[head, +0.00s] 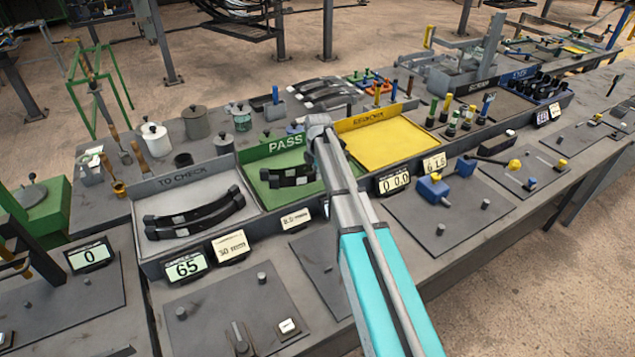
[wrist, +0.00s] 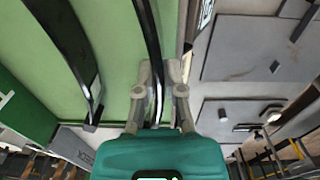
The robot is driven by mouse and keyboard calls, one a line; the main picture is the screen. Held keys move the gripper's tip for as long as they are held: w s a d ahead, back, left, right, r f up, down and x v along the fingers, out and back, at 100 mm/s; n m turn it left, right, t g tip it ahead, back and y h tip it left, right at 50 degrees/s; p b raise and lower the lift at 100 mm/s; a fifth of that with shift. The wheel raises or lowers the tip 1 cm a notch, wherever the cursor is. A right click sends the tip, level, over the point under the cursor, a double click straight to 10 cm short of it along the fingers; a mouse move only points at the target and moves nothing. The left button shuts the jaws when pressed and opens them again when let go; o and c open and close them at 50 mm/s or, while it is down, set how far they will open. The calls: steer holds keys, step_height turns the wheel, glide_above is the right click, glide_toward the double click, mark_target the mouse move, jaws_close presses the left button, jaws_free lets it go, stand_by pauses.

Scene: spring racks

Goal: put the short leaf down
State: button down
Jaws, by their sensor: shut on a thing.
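My gripper (wrist: 160,80) is shut on a dark curved leaf (wrist: 148,30), its fingers on either side of one end. The held leaf is over the green PASS tray (wrist: 118,20), near its edge; I cannot tell whether it touches the floor. Another dark leaf (wrist: 68,45) lies in the tray to the left, apart from it. In the head view, dark leaf shapes (head: 290,179) show in the PASS tray (head: 262,197); which one is held is unclear. My arm hides the gripper there.
The grey TO CHECK tray (head: 160,203) at left holds long dark leaves (head: 195,218). The yellow REWORK tray (head: 385,132) at right is empty. Number displays (head: 185,267) and label cards (head: 231,246) stand along the front. Pots (head: 156,140) and more leaves (head: 325,93) stand behind.

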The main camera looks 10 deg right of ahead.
steer(key=shift+w+f+b, duration=0.1)
steer(key=shift+f+b, duration=1.35)
steer(key=shift+f, duration=0.2)
steer(key=shift+f, duration=0.1)
steer(key=c, duration=0.7)
jaws_free()
steer(key=shift+c, duration=0.2)
steer(key=r+p, duration=1.2)
steer(key=shift+s+r, duration=0.2)
